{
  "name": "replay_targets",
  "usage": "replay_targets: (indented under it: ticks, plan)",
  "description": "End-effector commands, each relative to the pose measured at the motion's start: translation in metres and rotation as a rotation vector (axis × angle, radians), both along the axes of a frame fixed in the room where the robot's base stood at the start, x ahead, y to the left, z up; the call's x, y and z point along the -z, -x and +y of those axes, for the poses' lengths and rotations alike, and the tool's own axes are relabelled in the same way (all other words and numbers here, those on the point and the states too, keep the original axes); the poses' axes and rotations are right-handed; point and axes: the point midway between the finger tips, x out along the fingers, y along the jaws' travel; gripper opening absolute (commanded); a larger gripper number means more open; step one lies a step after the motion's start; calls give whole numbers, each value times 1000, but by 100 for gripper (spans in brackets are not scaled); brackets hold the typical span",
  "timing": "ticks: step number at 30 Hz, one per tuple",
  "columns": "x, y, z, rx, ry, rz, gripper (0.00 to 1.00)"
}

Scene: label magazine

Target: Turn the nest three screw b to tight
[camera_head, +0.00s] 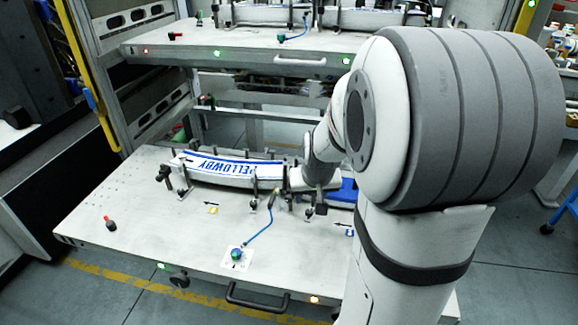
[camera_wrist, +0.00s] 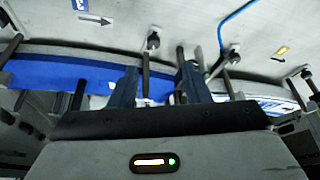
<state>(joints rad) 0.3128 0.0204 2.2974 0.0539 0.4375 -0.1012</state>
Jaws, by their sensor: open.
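My gripper (camera_wrist: 158,84) is open in the wrist view, its two dark fingers standing apart over the edge of a blue strip (camera_wrist: 60,76). A dark upright screw post (camera_wrist: 147,70) shows between the fingers; I see no finger closed on it. Another dark post stands close to the right finger. More screws and clamps show along the strip, one at the right (camera_wrist: 306,74). I cannot tell which is nest three screw b or how tight any is. In the head view my arm hides the gripper and much of the right nest.
The lower shelf (camera_head: 130,215) carries a curved white-and-blue PELLOWBY piece (camera_head: 225,168) held by several clamps. A blue cable runs to a blue-green knob (camera_head: 236,255). The upper shelf (camera_head: 200,48) overhangs behind. The shelf's front left is mostly clear.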

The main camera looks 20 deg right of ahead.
Motion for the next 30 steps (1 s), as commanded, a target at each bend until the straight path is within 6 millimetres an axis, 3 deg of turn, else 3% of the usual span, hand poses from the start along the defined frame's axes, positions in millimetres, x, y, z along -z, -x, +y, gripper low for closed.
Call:
replay_targets:
  ticks: [1,3,30]
  plan:
    - [-15,3,6,-10,0,0,43]
    - [-26,8,13,-20,-2,2,43]
    - [-163,93,91,-168,-10,47,43]
